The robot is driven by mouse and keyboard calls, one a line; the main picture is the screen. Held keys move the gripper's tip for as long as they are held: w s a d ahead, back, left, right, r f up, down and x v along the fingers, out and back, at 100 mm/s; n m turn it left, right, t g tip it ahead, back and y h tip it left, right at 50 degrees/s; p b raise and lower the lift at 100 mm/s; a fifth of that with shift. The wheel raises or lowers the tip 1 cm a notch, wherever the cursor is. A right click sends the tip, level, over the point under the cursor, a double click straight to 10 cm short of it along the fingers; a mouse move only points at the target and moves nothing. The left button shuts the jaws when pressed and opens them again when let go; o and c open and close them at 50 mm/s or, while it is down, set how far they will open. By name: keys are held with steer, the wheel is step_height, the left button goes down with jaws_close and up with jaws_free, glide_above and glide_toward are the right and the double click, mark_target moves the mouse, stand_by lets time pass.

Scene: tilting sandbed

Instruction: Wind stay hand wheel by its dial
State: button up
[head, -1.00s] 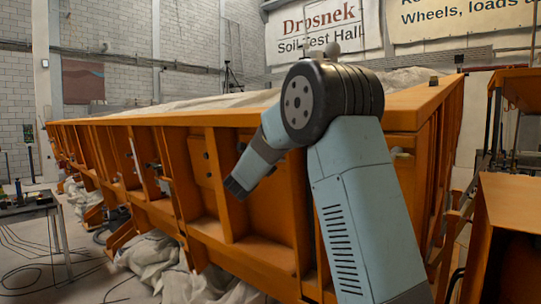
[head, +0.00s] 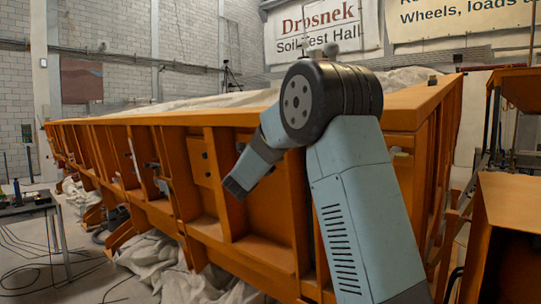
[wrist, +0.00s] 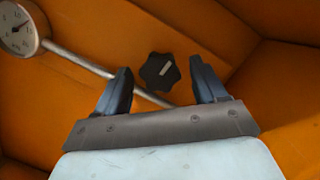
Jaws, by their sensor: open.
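In the wrist view, a black lobed hand wheel (wrist: 160,70) with a white mark on its face sits against the orange frame. A round white-faced dial (wrist: 18,27) with a dark needle is at the upper left. A pale metal rod (wrist: 80,60) runs from near the dial down past the wheel. My gripper (wrist: 159,77) is open, its dark fingers on either side of the wheel in the picture. The wheel looks to be beyond the fingertips, and I see no contact. In the head view my gripper (head: 236,187) is beside the orange ribbed wall; I cannot make out the wheel there.
The long orange sandbed (head: 200,226) has upright ribs forming recesses around my gripper. Grey cloth (head: 150,255) lies bunched below it. A table (head: 30,207) stands at the left, with cables on the floor. Another orange structure (head: 510,215) is close on the right.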

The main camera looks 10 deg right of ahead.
steer(key=shift+a, duration=0.1)
steer(key=v, duration=1.3)
steer(key=shift+s+a, duration=0.2)
steer(key=shift+s, duration=0.05)
steer(key=shift+f, duration=0.1)
steer(key=s+r+n+y, duration=0.3)
steer(key=s+n+y, duration=0.7)
steer(key=n+y, duration=0.95)
steer(key=s+d+f+n+g+h, duration=0.1)
steer(key=s+d+f+n+g, duration=0.1)
steer(key=s, duration=0.7)
steer(key=s+d+f+n+g+h, duration=0.1)
steer(key=s+d+f+n+g, duration=0.2)
steer(key=s+f+n, duration=0.3)
steer(key=s+d+f+n+g+h, duration=0.2)
steer(key=s+n, duration=0.7)
steer(key=s, duration=0.5)
step_height(320, 180, down, 3)
steer(key=d+g, duration=0.1)
steer(key=g, duration=0.2)
steer(key=shift+r, duration=0.15)
steer(key=shift+s, duration=0.15)
